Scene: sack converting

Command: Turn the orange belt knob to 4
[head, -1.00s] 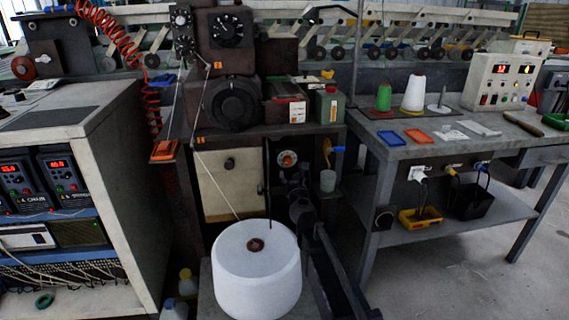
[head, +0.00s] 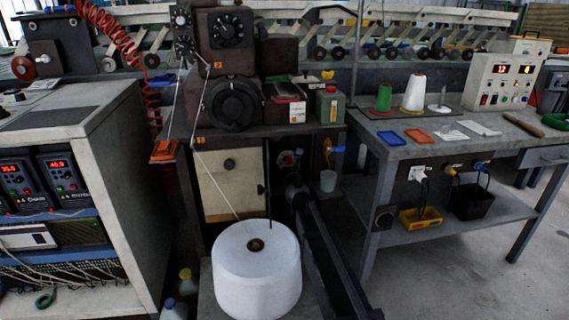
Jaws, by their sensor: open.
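The orange belt knob (head: 286,159) is on the dark front of the machine, under its table top and right of the cream panel. It is small and mostly covered by my gripper, so its pointer and numbers cannot be read. My gripper (head: 293,169) is dark against the dark machine, directly in front of the knob. It is open. I cannot tell whether its fingers are around the knob or touching it. My arm reaches up to it from the lower right.
A large white yarn cone (head: 256,275) stands below, left of my arm, with a thread rising from it. An orange lever (head: 328,150) and a pale cup (head: 328,181) are close on the right. A workbench (head: 460,148) stands further right.

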